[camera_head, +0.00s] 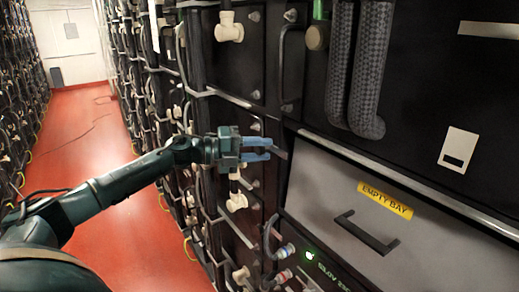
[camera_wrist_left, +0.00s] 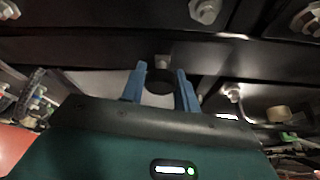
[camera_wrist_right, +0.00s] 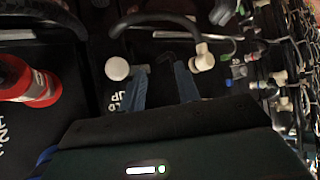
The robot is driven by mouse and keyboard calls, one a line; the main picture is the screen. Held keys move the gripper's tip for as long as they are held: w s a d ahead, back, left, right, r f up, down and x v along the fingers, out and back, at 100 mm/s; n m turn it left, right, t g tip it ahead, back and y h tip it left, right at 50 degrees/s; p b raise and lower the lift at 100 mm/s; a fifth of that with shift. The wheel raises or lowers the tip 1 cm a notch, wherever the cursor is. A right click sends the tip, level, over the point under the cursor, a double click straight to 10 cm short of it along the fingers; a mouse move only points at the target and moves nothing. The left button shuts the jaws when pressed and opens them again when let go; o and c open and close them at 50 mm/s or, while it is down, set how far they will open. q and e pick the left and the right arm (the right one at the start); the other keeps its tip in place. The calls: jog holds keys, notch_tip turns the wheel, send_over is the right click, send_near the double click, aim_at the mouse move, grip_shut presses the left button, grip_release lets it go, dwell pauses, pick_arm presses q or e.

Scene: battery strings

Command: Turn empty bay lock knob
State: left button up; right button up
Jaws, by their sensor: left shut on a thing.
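The empty bay has a grey front panel (camera_head: 320,185) with a yellow "EMPTY BAY" label (camera_head: 385,200) and a dark handle (camera_head: 366,232), at the right of the head view. My left gripper (camera_head: 269,149) is at the panel's upper left corner. Its blue fingers also show in the left wrist view (camera_wrist_left: 160,84), shut on a dark round lock knob (camera_wrist_left: 159,76) between them. In the head view the knob is mostly hidden by the fingers. My right gripper (camera_wrist_right: 162,80) shows only in the right wrist view, its blue fingers apart with nothing clearly held.
Battery racks (camera_head: 150,75) with cables line the red-floored aisle (camera_head: 90,125). Thick braided hoses (camera_head: 355,70) hang above the bay. A cable plug (camera_head: 286,250) sits at the lower left of the panel. A red-and-white object (camera_wrist_right: 35,88) is left of my right gripper.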

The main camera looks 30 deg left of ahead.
jog(key=shift+r, duration=0.1)
pick_arm(q)
jog(key=o, duration=1)
jog(key=shift+c, duration=0.2)
pick_arm(e)
jog(key=shift+w+d, duration=0.1)
pick_arm(q)
jog(key=shift+s, duration=0.1)
jog(key=shift+s+a+f, duration=0.15)
jog(key=shift+s+a, duration=0.05)
jog(key=shift+a, duration=0.1)
jog(key=b+v, duration=0.7)
jog(key=v, duration=0.5)
jog(key=shift+s+b, duration=0.15)
jog(key=shift+b, duration=0.25)
pick_arm(e)
jog(key=shift+w+a+f+t+y, duration=0.2)
jog(key=shift+a+f+t+y, duration=0.1)
jog(key=shift+a+f, duration=0.3)
jog(key=shift+w+a+f+t+y, duration=0.2)
jog(key=shift+a+f+y, duration=0.1)
jog(key=shift+a+f, duration=0.25)
